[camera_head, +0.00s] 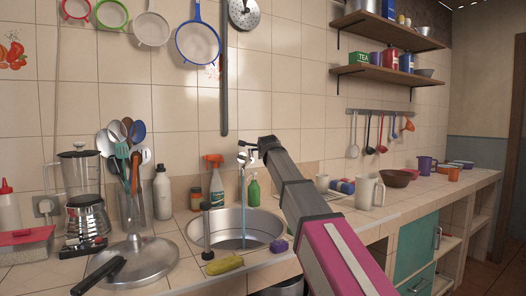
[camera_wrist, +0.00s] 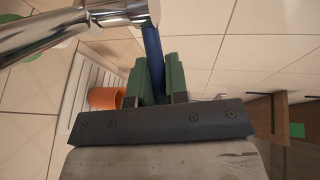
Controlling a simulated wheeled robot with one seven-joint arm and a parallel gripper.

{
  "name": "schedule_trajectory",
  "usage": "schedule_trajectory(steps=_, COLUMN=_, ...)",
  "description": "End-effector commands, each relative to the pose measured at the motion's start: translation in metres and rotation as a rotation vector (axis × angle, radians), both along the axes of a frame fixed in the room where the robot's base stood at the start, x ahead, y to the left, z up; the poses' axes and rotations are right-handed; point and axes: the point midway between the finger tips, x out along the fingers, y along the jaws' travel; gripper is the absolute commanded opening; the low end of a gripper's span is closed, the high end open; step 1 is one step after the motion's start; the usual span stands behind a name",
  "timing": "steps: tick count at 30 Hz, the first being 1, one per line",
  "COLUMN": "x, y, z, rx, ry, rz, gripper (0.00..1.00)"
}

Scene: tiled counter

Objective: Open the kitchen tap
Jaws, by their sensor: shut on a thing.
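The chrome tap (camera_head: 242,157) stands at the back of the round metal sink (camera_head: 212,244), small and partly hidden by my arm's end in the head view. A thin pale-blue vertical streak below it looks like running water. In the wrist view the shiny tap (camera_wrist: 60,32) crosses the top left. A blue bar, seemingly the tap's handle (camera_wrist: 152,45), runs from it down between my green fingers. My gripper (camera_wrist: 158,80) is shut on this blue handle. In the head view my gripper (camera_head: 250,147) is small and dark at the tap, so its fingers are hard to make out.
An orange-topped spray bottle (camera_head: 214,182) and a green one (camera_head: 253,190) stand behind the sink. A black-handled brush (camera_head: 206,228) and a yellow sponge (camera_head: 225,265) are at its front. A lid (camera_head: 140,262) lies left; a white mug (camera_head: 368,192) stands right.

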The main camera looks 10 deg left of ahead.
Motion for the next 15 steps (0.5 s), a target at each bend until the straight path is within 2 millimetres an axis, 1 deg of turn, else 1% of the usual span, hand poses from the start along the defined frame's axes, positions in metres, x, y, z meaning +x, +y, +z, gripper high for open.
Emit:
schedule_trajectory(steps=7, x=-0.0007, y=-0.0002, z=-0.0010, rx=0.001, ry=0.002, rz=0.000, gripper=0.00)
schedule_trajectory(steps=8, x=-0.0007, y=-0.0002, z=-0.0010, rx=-0.001, ry=0.003, rz=0.000, gripper=0.18)
schedule_trajectory(steps=9, x=-0.0007, y=-0.0002, z=-0.0010, rx=-0.001, ry=0.003, rz=0.000, gripper=0.31)
schedule_trajectory(steps=10, x=-0.0007, y=-0.0002, z=-0.0009, rx=0.000, ry=0.002, rz=0.000, gripper=0.40)
schedule_trajectory(steps=15, x=-0.0004, y=-0.0001, z=-0.0005, rx=0.000, ry=0.002, rz=0.001, gripper=0.40)
